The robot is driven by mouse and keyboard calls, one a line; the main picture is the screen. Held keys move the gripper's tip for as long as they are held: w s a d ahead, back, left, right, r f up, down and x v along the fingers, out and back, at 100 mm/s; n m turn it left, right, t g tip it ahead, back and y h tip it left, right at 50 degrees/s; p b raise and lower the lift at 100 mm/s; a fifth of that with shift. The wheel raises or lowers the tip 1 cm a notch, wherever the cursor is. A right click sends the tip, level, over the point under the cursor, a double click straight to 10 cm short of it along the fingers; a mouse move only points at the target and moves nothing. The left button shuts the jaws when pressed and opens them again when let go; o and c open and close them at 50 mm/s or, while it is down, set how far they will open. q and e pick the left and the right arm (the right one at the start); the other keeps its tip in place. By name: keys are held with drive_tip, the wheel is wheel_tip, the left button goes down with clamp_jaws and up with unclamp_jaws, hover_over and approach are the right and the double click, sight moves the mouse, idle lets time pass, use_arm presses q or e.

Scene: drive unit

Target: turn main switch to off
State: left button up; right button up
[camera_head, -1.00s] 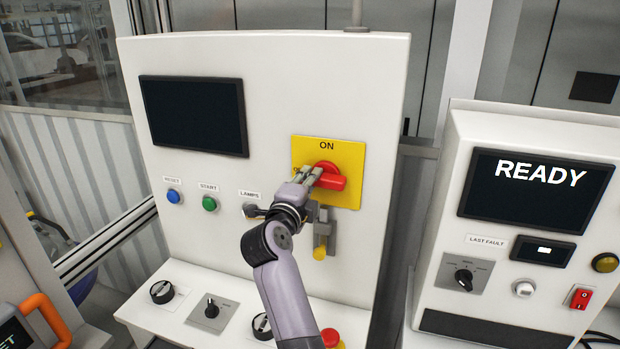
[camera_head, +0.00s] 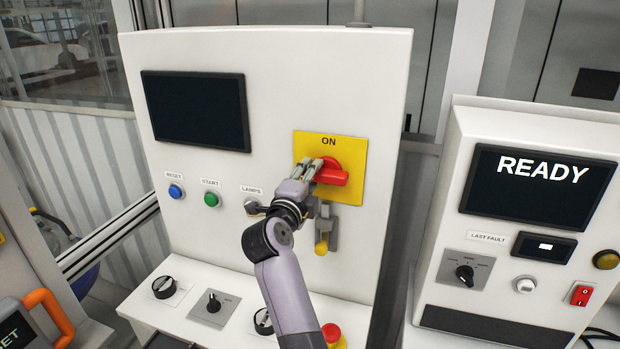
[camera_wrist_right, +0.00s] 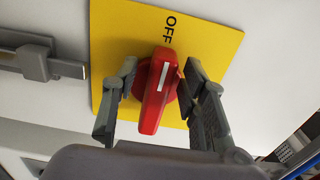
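The main switch is a red rotary handle (camera_head: 332,174) on a yellow plate (camera_head: 346,150) with ON at its top. In the head view the handle lies nearly level. In the right wrist view the red handle (camera_wrist_right: 155,95) stands between my fingers, and its white line points toward the word OFF on the yellow plate (camera_wrist_right: 125,40). My right gripper (camera_head: 309,170) is at the left part of the handle. In the wrist view the right gripper (camera_wrist_right: 160,103) is open around the handle, with a gap showing on each side. My left gripper is out of view.
Below the plate hangs a grey latch with a yellow end (camera_head: 321,246). Blue (camera_head: 176,191) and green (camera_head: 211,199) buttons sit to the left. Knobs and a red button (camera_head: 331,333) are on the lower ledge. A second console (camera_head: 452,205) reading READY stands right.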

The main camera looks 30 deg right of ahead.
wheel_tip(320, 180, up, 10)
drive_tip(key=shift+s+f, duration=0.1)
drive_tip(key=shift+s, duration=0.05)
idle(0.5)
